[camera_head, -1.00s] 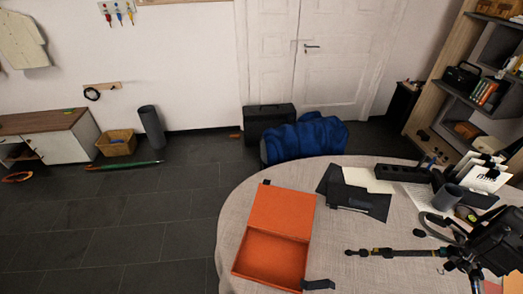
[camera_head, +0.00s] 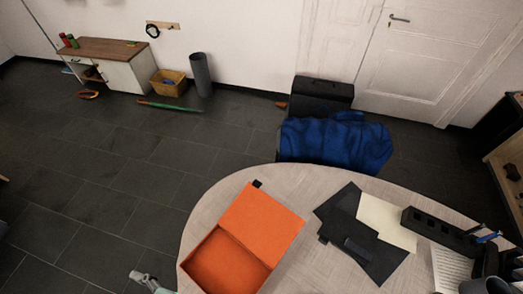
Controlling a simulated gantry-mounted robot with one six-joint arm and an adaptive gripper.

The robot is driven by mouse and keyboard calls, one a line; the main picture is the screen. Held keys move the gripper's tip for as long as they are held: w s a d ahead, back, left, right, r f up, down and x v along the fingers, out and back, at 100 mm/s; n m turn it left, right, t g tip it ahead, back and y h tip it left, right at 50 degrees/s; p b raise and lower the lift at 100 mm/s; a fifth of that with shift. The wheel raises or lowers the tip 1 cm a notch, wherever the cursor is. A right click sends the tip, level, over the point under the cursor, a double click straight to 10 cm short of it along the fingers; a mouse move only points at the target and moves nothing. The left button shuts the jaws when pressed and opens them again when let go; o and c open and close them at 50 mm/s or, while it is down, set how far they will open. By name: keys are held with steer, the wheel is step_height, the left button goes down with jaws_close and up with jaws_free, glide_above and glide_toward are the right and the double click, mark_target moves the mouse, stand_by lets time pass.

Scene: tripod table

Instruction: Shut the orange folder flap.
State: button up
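The orange folder (camera_head: 225,264) lies open on the round table, box-shaped, with its shallow tray part towards me. Its orange flap (camera_head: 263,220) is folded back on the far side, away from the tray. A small black tab (camera_head: 257,184) shows at the flap's far edge. The tray looks empty, and its near edge is cut off by the frame. A pale grey part, apparently my gripper (camera_head: 139,276), shows at the bottom edge, left of the folder and apart from it. Most of it is out of frame, and its fingers cannot be made out.
Dark folders (camera_head: 340,212) and a cream sheet (camera_head: 386,220) lie right of the orange folder. A black holder (camera_head: 435,228) stands further right. Open floor lies to the left.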

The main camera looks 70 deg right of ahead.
steer(key=w+d+f+n+g+h+p, duration=0.2)
steer(key=w+d+n+g+p, duration=0.1)
steer(key=w+d, duration=0.4)
steer(key=n+g+y+p, duration=0.2)
steer(key=n+g+p, duration=0.8)
steer(key=n+p, duration=0.15)
glide_above(258, 182)
step_height(258, 182, down, 8)
step_height(258, 182, down, 6)
steer(key=b, duration=0.5)
steer(key=shift+a+r+b, duration=0.1)
steer(key=shift+r+b, duration=0.1)
steer(key=shift+b, duration=0.1)
steer(key=shift+f+b, duration=0.6)
steer(key=shift+f, duration=1.1)
